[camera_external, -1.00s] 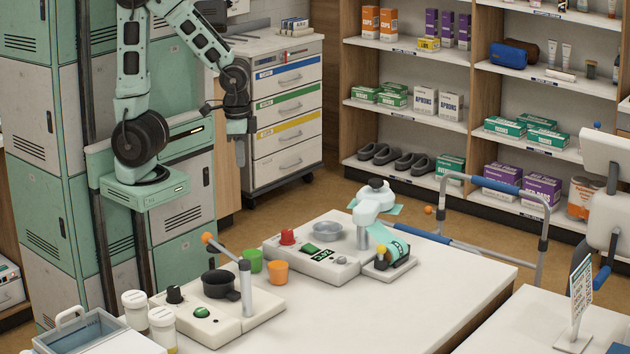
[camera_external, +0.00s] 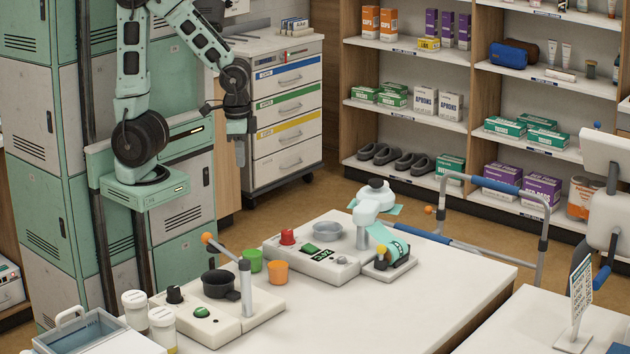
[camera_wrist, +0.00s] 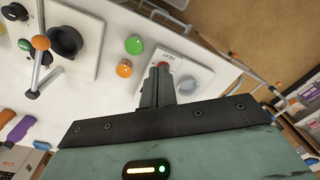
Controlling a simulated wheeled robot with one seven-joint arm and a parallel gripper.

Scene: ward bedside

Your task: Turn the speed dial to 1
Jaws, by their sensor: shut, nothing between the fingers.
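A black dial-like knob (camera_external: 174,294) stands at the left of the near white device (camera_external: 240,325) on the table. I cannot tell which knob is the speed dial, and no dial number is readable. My gripper (camera_external: 240,160) is shut and empty, pointing down, behind and above the table. In the wrist view, its fingers (camera_wrist: 160,76) partly cover the red knob (camera_wrist: 164,66) in the picture, apart from it.
The near device also carries a black bowl (camera_external: 219,284), a green button (camera_external: 201,312) and an orange-tipped lever (camera_external: 247,285). White jars (camera_external: 135,308) stand at the left. The table's right side (camera_external: 440,275) is clear.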

